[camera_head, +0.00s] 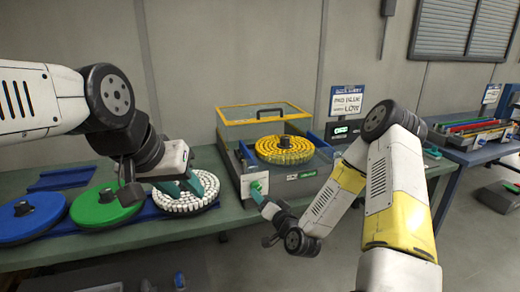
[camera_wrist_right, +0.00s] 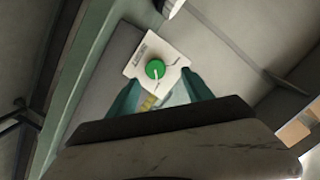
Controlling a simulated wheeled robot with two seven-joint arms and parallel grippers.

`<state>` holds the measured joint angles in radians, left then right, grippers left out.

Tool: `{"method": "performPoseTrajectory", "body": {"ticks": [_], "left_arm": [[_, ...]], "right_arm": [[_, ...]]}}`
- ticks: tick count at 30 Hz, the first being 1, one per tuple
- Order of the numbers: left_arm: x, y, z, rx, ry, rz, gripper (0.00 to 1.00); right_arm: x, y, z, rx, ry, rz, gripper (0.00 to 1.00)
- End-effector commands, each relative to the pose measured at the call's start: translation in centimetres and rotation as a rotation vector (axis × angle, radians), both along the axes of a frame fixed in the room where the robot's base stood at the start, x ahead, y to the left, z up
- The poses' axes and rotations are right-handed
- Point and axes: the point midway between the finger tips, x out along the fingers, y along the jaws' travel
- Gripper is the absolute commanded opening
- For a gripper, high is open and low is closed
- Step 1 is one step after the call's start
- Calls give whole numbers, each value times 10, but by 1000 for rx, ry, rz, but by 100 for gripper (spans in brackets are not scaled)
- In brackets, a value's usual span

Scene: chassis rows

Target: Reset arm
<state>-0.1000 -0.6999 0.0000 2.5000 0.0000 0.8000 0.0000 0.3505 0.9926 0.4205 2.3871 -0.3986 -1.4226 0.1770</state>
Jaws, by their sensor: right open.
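My left gripper (camera_head: 188,188) is low over the white round tray of small white pieces (camera_head: 184,205); its teal fingers point down at the tray's near part, and I cannot tell whether they are apart or hold anything. My right gripper (camera_head: 258,196) is at the front of the grey machine (camera_head: 300,185), by a white panel with a green knob (camera_head: 256,187). In the right wrist view the teal fingers (camera_wrist_right: 163,90) are apart and empty, with the green knob (camera_wrist_right: 155,69) beyond their tips. Contact with the knob is not visible.
A green disc (camera_head: 95,212) and a blue disc (camera_head: 20,222) lie left of the white tray on the green bench (camera_head: 215,222). A yellow round tray (camera_head: 284,150) sits on the machine under its raised yellow-framed lid (camera_head: 262,112). A sign (camera_head: 346,101) stands behind. A bench with coloured racks (camera_head: 470,130) is at right.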

Motion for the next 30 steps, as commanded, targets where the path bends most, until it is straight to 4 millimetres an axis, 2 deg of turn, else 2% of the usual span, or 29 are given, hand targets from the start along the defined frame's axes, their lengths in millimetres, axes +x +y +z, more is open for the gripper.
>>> {"method": "performPoseTrajectory", "body": {"ticks": [1,7,14,20,23,30], "left_arm": [[0,0,0,0,0,0,36],[0,0,0,0,0,0,36],[0,0,0,0,0,0,36],[0,0,0,0,0,0,36],[0,0,0,0,0,0,36],[0,0,0,0,0,0,36]], "right_arm": [[4,-1,13,-69,5,29,59],[4,-14,45,-335,100,110,59],[-18,-48,97,-570,228,125,59],[-62,-81,148,-695,351,104,59],[-93,-95,173,-726,413,92,59],[-187,-118,222,-729,550,100,59]]}}
